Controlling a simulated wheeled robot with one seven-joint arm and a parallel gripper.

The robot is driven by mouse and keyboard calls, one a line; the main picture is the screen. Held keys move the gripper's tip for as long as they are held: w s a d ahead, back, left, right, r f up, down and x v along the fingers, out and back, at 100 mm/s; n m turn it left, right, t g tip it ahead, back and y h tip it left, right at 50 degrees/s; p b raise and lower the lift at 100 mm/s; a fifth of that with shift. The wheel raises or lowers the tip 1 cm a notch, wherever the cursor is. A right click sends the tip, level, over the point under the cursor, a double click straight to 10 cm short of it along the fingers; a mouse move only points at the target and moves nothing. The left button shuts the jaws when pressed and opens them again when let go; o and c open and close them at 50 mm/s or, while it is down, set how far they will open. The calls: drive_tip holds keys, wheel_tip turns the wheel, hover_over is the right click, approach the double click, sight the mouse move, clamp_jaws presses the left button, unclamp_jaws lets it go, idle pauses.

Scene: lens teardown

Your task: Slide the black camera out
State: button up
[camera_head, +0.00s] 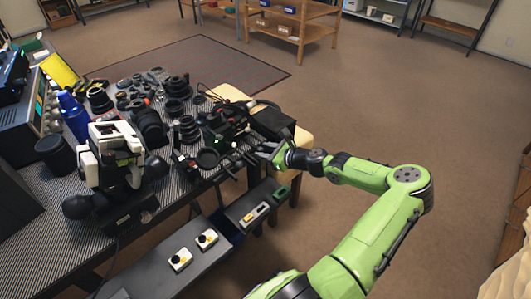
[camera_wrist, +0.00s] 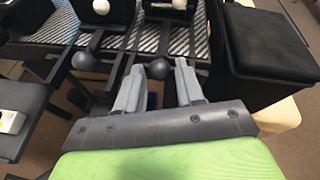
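My gripper (camera_head: 266,151) is at the right end of the workbench, by its edge. In the wrist view my gripper (camera_wrist: 158,68) is open, its two grey fingers apart with nothing held between them. A dark round knob shows beyond the fingertips. A dark camera-like body (camera_head: 232,121) sits among the clutter left of my gripper in the head view; I cannot tell for certain that it is the black camera. A black box-like thing (camera_head: 273,121) stands just behind my gripper, and it fills the right of the wrist view (camera_wrist: 265,45).
The patterned bench (camera_head: 50,222) is crowded with lens parts, a blue bottle (camera_head: 73,116) and a white-and-black device (camera_head: 116,146). Below its front edge a grey ledge (camera_head: 152,276) holds small white items (camera_head: 207,239). Floor to the right is clear.

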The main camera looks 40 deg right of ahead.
clamp_jaws()
drive_tip(key=s+p, duration=0.6)
drive_tip(key=s, duration=0.8)
drive_tip(key=shift+s+d, duration=0.2)
drive_tip(key=shift+f, duration=0.15)
unclamp_jaws()
drive_tip(key=shift+s, duration=0.15)
